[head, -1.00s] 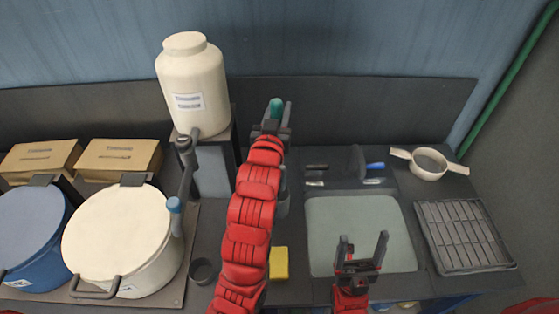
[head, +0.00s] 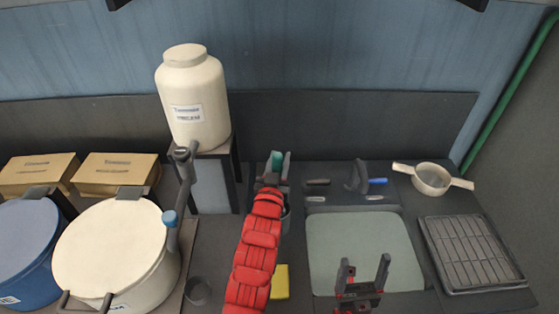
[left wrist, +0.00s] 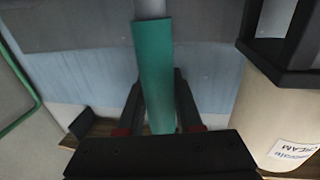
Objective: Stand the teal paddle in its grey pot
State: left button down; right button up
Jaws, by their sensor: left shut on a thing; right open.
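The teal paddle (head: 277,161) is held by my left gripper (head: 272,180), shown in the head view near the back of the counter. In the left wrist view, the paddle (left wrist: 153,65) lies between the two fingers of my left gripper (left wrist: 160,105), with a grey part at its upper end. A grey pot (head: 286,220) stands just behind and right of my left arm, which hides much of it. I cannot tell whether the paddle's lower end is in the pot. My right gripper (head: 364,268) is open and empty over the front of the pale greenish board.
A cream jar (head: 190,85) stands on a dark stand to the left. A large cream-lidded pot (head: 110,245) and a dark ring-like cup (head: 198,290) are at left. A yellow block (head: 280,281) lies beside my left arm. A strainer (head: 432,179) and a rack (head: 470,250) are right.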

pick_arm(q)
jog(key=shift+f, duration=0.15)
jog(key=c, duration=0.6)
grip_release()
jog(key=shift+r, duration=0.3)
jog(key=s, duration=0.3)
jog(key=s+a, duration=0.1)
jog(key=s, duration=0.2)
jog(key=s+b, duration=0.1)
jog(key=s, duration=0.3)
jog(key=shift+a, duration=0.4)
jog(key=shift+s+a+f+p, duration=0.1)
jog(key=shift+s+a+p, duration=0.05)
jog(key=shift+s+p, duration=0.3)
jog(key=shift+s+a+f+p, duration=0.1)
jog(key=shift+s+p, duration=0.15)
jog(key=shift+s, duration=0.25)
